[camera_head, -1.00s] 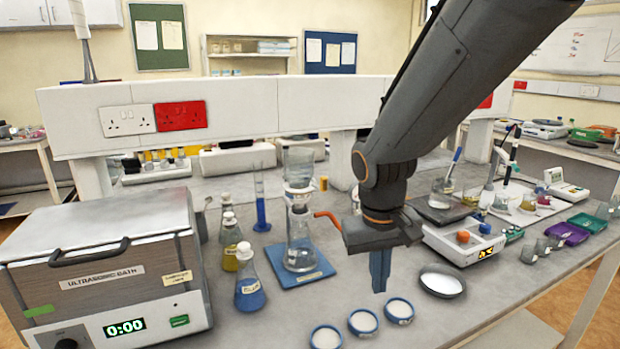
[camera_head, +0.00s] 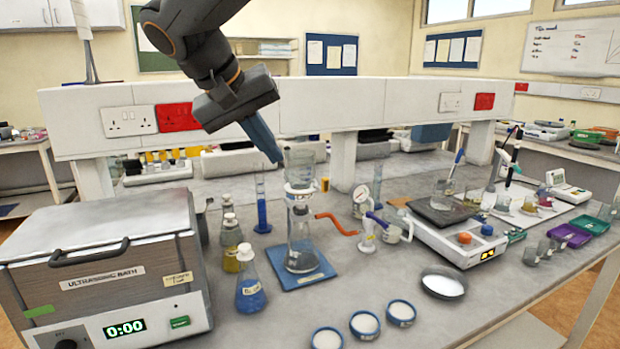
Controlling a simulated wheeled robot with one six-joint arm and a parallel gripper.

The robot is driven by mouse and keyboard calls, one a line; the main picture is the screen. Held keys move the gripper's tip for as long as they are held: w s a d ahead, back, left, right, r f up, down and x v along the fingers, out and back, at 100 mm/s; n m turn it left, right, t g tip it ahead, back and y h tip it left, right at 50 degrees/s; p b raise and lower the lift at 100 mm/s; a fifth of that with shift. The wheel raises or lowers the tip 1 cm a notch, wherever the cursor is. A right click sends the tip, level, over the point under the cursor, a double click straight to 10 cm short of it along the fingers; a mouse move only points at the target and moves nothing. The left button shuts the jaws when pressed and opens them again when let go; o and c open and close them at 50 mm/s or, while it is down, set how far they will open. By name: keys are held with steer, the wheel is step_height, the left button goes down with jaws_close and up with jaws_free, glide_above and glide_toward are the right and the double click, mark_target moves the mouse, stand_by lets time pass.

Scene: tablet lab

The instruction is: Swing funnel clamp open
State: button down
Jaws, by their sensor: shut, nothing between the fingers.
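The clear glass funnel (camera_head: 299,172) stands upright on top of a conical filter flask (camera_head: 301,245) on a blue base plate (camera_head: 300,274). A pale band at the joint between funnel and flask (camera_head: 298,190) is where the clamp sits; it is too small to tell whether it is open or shut. An orange hose (camera_head: 338,222) leaves the flask's side to the right. My gripper (camera_head: 277,159) is shut and empty. Its blue fingers slant down to the right, with the tips at the upper left of the funnel in the picture; I cannot tell whether they touch it.
A blue measuring cylinder (camera_head: 261,206) and several bottles stand left of the flask, beside the ultrasonic bath (camera_head: 105,262). A gauge (camera_head: 364,198) and a balance (camera_head: 458,240) stand to the right. Small blue-rimmed dishes (camera_head: 364,324) lie in front.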

stand_by(0.3)
steer(key=w+d+f+p, duration=0.5)
steer(key=d+f, duration=0.2)
steer(key=f, duration=0.1)
steer(key=shift+w+d, duration=0.2)
steer(key=shift+w, duration=0.2)
steer(key=shift+d, duration=0.1)
